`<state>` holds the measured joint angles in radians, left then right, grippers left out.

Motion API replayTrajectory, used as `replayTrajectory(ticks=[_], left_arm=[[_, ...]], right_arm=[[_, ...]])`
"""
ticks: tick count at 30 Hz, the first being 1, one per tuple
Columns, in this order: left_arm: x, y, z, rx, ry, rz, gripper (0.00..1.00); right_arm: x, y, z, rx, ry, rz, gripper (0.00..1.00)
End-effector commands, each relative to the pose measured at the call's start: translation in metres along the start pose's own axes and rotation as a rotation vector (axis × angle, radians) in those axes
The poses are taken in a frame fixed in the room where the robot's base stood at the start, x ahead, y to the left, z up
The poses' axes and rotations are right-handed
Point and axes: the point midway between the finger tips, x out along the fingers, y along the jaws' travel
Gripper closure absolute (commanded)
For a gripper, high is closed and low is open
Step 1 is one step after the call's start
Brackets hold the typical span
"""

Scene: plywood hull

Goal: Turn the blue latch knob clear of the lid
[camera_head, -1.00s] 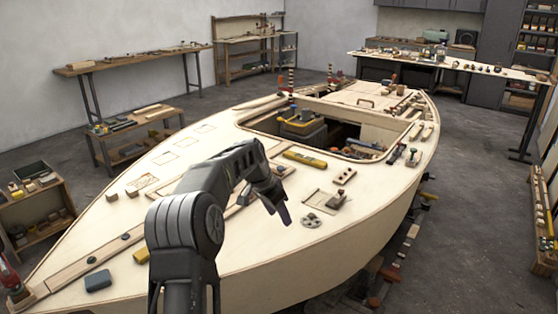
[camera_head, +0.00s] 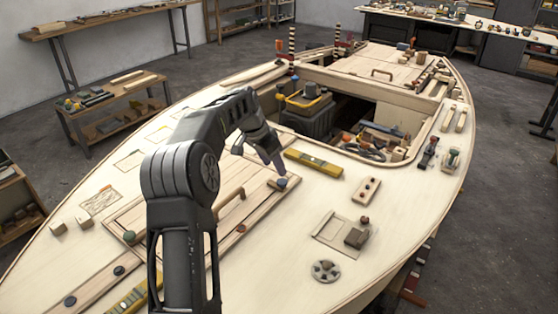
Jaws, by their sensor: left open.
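The blue latch knob (camera_head: 282,182) sits on a small wooden latch at the right edge of the wooden lid (camera_head: 255,207) in the deck. The lid has a bar handle (camera_head: 230,199), partly behind my left arm. My left gripper (camera_head: 259,159) is open and points down, just above and behind the blue knob. One finger hangs close to the knob; I cannot tell whether it touches. My left arm hides part of the lid. My right gripper is not in view.
A yellow level (camera_head: 313,163) lies to the right of the gripper. Behind it is the open cockpit with a toolbox (camera_head: 305,108). A green knob (camera_head: 129,237) is at the lid's left side. A drilled wooden block (camera_head: 366,190) and a grey disc (camera_head: 325,271) lie on the right deck.

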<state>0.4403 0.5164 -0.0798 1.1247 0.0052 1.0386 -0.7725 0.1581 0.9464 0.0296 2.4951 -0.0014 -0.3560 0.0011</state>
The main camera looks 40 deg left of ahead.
Motion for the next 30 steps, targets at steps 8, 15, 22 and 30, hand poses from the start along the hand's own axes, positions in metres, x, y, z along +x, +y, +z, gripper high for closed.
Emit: replayTrajectory(ticks=[8, 15, 22, 30], left_arm=[[0.000, 0.000, 0.000, 0.000, 0.000, 0.000, 0.48], [0.006, 0.000, 0.000, 0.000, -0.001, 0.001, 0.48], [0.035, 0.001, 0.000, -0.001, -0.002, 0.003, 0.48], [0.072, 0.000, -0.001, 0.000, 0.000, 0.000, 0.48]], right_arm=[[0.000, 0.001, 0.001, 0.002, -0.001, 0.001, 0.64], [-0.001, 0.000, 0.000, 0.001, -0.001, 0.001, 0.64], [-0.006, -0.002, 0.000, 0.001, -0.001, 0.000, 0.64], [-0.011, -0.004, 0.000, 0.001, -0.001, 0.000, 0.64]])
